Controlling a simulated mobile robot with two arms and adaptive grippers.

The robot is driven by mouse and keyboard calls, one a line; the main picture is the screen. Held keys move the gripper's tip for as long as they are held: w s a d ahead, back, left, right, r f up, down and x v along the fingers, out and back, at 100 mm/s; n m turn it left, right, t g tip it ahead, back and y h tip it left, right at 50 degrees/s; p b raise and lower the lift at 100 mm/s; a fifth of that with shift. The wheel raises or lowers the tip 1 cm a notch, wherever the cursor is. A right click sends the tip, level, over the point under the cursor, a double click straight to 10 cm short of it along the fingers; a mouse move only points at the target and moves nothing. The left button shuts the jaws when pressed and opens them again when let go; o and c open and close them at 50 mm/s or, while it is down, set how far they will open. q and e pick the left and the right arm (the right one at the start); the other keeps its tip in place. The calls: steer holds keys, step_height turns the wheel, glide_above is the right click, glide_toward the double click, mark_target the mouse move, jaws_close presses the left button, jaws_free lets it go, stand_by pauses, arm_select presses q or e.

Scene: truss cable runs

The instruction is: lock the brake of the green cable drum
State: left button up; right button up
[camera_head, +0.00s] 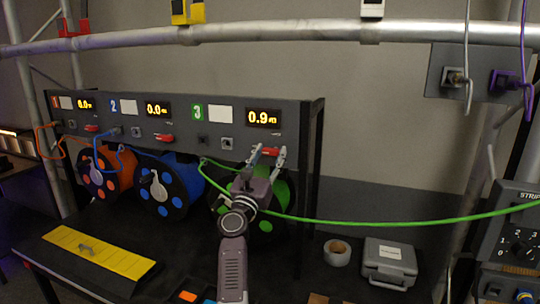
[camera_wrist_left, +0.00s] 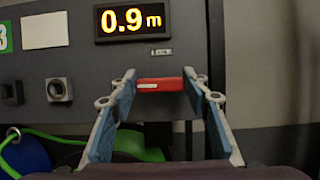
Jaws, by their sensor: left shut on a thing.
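The green cable drum (camera_head: 283,197) sits at the right end of the rack, partly hidden behind my left arm. Its brake lever is a small red bar (camera_wrist_left: 160,85) under the word LOCK on panel 3, lying level across the panel. My left gripper (camera_head: 268,153) is at this lever, its two fingertips at the bar's two ends; it is shut on the bar. The display (camera_wrist_left: 130,19) above reads 0.9 m. The green cable (camera_head: 400,222) runs from the drum out to the right. My right gripper is not in view.
The orange drum (camera_head: 107,180) and blue drum (camera_head: 168,187) stand to the left, with red levers on their panels. A tape roll (camera_head: 337,253) and a grey case (camera_head: 389,265) are on the table to the right. A truss tube (camera_head: 300,32) crosses above.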

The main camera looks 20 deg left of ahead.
arm_select(q)
steer(key=shift+m, duration=0.3)
steer(key=m+h+b, duration=0.1)
steer(key=m+h, duration=0.1)
steer(key=m, duration=0.1)
steer(key=shift+a+m, duration=0.1)
steer(key=shift+m, duration=0.2)
steer(key=m+h+b, duration=0.1)
steer(key=m+h, duration=0.1)
steer(key=m, duration=0.1)
steer(key=shift+m+g, duration=0.4)
steer(key=m+h, duration=0.1)
steer(key=m, duration=0.2)
steer(key=m+g+h+b, duration=0.1)
steer(key=m, duration=0.2)
steer(key=shift+r+g+h, duration=0.2)
steer(key=shift+g+h, duration=0.1)
steer(key=m+g, duration=0.1)
steer(key=m, duration=0.3)
steer(key=shift+r+h, duration=0.15)
steer(key=shift+h, duration=0.25)
steer(key=shift+r+m+g+p, duration=0.15)
steer(key=shift+m+g+p, duration=0.8)
steer(key=shift+m, duration=1.35)
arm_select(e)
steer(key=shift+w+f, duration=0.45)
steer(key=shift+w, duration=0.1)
